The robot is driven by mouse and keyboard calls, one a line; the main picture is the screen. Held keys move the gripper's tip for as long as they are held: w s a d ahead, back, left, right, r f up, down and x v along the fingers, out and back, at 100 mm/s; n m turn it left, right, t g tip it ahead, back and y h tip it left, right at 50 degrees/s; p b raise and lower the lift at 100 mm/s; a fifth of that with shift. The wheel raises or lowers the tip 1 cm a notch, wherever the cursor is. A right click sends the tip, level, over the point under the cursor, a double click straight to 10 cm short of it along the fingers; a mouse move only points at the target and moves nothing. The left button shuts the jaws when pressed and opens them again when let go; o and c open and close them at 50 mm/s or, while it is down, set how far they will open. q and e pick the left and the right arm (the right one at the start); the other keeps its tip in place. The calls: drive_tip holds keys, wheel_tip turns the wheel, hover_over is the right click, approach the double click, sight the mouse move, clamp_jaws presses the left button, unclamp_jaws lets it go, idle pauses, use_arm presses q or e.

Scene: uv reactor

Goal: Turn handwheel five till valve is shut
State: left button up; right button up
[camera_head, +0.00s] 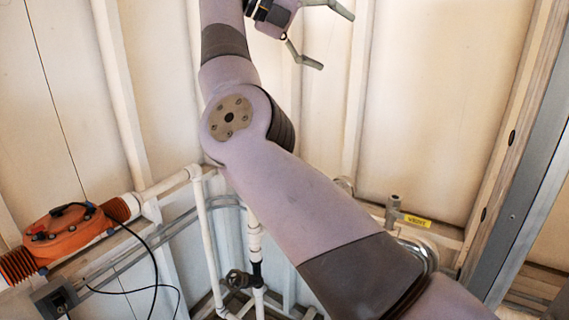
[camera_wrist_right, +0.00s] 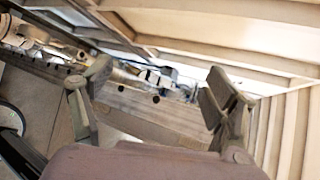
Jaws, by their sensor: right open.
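My right gripper (camera_head: 330,38) is at the top of the head view, raised in front of the wall panels, with its fingers spread and nothing between them. In the right wrist view its two fingers (camera_wrist_right: 157,85) stand apart, with pipework blurred behind them. A small dark handwheel (camera_head: 237,279) sits low on the white pipework in the head view, well below the gripper and apart from it. A grey valve fitting (camera_head: 393,208) stands beside a yellow label (camera_head: 417,220), too small to read. I cannot tell which is handwheel five. My right arm hides part of the pipework. My left gripper is not in view.
An orange flanged unit (camera_head: 66,232) with a black cable is on the left pipe. White pipes (camera_head: 205,235) run down the corner. A grey metal post (camera_head: 525,215) stands at the right. The wall area around the raised gripper looks free.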

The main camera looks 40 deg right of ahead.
drive_tip(key=w+a+f+n+t+y, duration=0.35)
drive_tip(key=w+f, duration=0.25)
drive_tip(key=f, duration=0.2)
drive_tip(key=w+a+f+n+t+y, duration=0.3)
drive_tip(key=w+a+f+n, duration=0.15)
drive_tip(key=w+f, duration=0.2)
drive_tip(key=x, duration=1.2)
drive_tip(key=p+x, duration=0.1)
drive_tip(key=x, duration=0.5)
drive_tip(key=shift+d+r, duration=0.15)
drive_tip(key=shift+d, duration=0.25)
drive_tip(key=c, duration=1.2)
